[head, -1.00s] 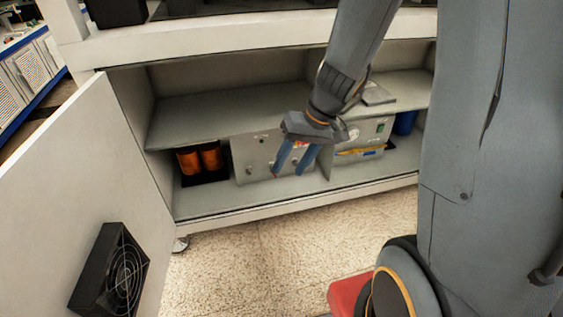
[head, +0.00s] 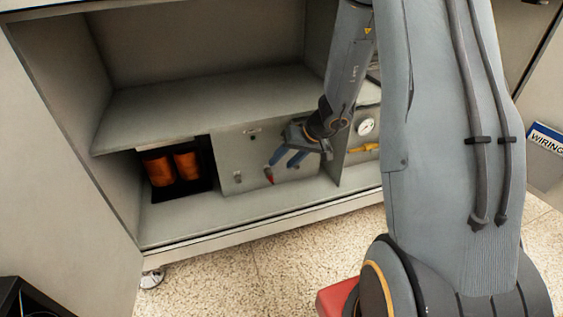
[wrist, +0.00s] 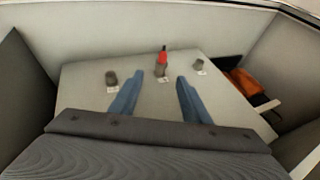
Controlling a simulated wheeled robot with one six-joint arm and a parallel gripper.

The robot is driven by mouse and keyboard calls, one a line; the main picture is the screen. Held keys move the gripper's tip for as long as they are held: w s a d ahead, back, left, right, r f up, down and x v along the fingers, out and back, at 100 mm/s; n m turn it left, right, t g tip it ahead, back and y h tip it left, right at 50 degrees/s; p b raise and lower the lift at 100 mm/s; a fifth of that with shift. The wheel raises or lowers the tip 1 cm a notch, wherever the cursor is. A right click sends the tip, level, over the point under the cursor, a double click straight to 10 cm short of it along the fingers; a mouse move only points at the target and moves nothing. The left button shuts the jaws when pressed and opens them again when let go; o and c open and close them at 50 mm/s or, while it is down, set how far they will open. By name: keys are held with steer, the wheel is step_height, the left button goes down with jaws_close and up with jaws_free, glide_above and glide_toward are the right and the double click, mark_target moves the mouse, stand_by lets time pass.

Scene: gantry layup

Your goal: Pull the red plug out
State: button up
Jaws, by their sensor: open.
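The red plug (head: 269,176) is small and shows near the fingertips of my gripper (head: 281,161) in the head view. In the wrist view the red plug (wrist: 162,56) stands in the middle grey socket (wrist: 160,71) on a pale panel. My gripper (wrist: 160,76) is open, its two blue fingers apart and pointing at the panel. The plug lies ahead of the gap between the fingertips, and nothing is held. Grey sockets without a plug sit on the left (wrist: 112,77) and right (wrist: 199,64). Small white labels lie by the sockets.
The panel box (head: 233,150) stands in the lower bay of an open cabinet, under a shelf (head: 200,100). Orange coils (head: 173,168) sit to its left. A divider and a gauge (head: 365,126) are to its right. The cabinet floor in front is clear.

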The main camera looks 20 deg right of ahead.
mark_target(271, 173)
steer(key=b+x, duration=0.2)
steer(key=x, duration=0.5)
steer(key=shift+w+a+f+b, duration=0.1)
steer(key=shift+a+f+b, duration=0.15)
steer(key=shift+b, duration=0.15)
jaws_close()
